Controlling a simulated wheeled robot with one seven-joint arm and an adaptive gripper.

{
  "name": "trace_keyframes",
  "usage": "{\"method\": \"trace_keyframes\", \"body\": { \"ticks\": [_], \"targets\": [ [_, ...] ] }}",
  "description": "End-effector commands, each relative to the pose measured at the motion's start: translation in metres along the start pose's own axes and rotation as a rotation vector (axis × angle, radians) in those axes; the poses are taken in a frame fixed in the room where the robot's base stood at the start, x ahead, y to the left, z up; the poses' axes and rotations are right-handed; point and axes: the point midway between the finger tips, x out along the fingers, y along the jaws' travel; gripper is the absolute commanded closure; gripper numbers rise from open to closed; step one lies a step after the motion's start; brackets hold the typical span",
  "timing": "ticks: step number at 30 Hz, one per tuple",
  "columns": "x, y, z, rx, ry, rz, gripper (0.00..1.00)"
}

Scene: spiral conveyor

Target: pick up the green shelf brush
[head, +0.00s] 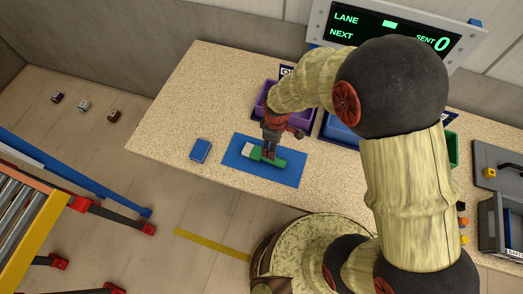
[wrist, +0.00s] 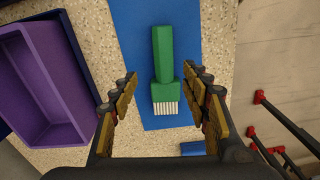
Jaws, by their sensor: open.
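The green shelf brush (wrist: 163,58) lies on a blue mat (wrist: 183,25). Its white bristles (wrist: 165,107) point toward the bottom of the wrist view, and its handle points up. In the head view the brush (head: 278,162) lies on the mat (head: 235,161) with the bristle end to the left. My gripper (wrist: 159,80) is open and empty, its fingers on either side of the brush's head with a gap on each side. In the head view my gripper (head: 268,153) is over the brush and hides part of it. I cannot tell its exact height above it.
A purple bin (wrist: 38,85) stands left of the mat in the wrist view. A blue block (head: 201,149) lies left of the mat on the speckled table (head: 170,125). A display (head: 390,28) stands behind. A roller conveyor (head: 22,215) is at the left.

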Motion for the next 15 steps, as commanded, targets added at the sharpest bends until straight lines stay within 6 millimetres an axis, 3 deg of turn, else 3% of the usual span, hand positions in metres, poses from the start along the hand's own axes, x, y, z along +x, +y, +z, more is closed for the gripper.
{"method": "trace_keyframes", "body": {
  "ticks": [15],
  "targets": [
    [0.051, -0.004, 0.001, -0.026, -0.009, -0.009, 0.53]
  ]
}}
